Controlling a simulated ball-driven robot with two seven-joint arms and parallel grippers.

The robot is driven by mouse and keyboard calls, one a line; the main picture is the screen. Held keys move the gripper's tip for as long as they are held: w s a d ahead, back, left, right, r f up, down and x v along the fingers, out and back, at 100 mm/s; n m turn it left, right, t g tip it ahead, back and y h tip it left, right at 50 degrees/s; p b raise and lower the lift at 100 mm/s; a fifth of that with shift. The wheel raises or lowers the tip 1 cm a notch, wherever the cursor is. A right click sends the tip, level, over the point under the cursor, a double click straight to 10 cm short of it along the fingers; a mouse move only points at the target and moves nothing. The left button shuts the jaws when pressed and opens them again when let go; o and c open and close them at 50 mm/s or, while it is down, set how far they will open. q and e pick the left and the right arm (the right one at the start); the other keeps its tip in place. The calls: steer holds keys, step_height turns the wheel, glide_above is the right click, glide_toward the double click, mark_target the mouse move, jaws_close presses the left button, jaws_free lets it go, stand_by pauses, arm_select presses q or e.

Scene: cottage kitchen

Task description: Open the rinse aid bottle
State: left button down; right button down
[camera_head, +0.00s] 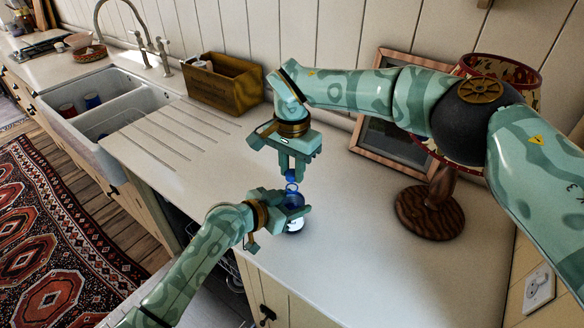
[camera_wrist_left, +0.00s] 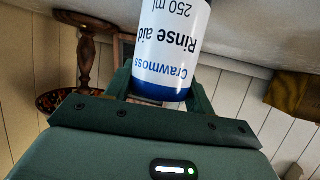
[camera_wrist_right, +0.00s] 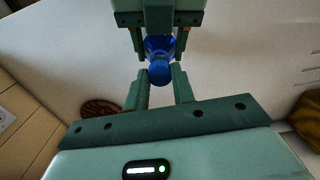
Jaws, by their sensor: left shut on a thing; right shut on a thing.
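The rinse aid bottle (camera_head: 295,224) is held over the counter near its front edge. It is white with blue shoulders, and its label (camera_wrist_left: 172,42) reads upside down in the left wrist view. My left gripper (camera_head: 293,208) is shut on the bottle's body from the side. The blue cap (camera_head: 291,175) is above the bottle, between the fingertips of my right gripper (camera_head: 292,171), which points down from above and is shut on it. The cap (camera_wrist_right: 160,72) also shows in the right wrist view. I cannot tell whether the cap is apart from the neck.
A wooden crate (camera_head: 222,84) stands at the back by the wall. A lamp with a wooden base (camera_head: 428,213) and a framed picture (camera_head: 395,145) are on the right. The sink (camera_head: 118,108) is on the left. The counter (camera_head: 345,270) is clear in front of the lamp.

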mark_target(292, 173)
steer(key=shift+r, duration=2)
arm_select(q)
steer(key=shift+c, duration=2.3)
jaws_free()
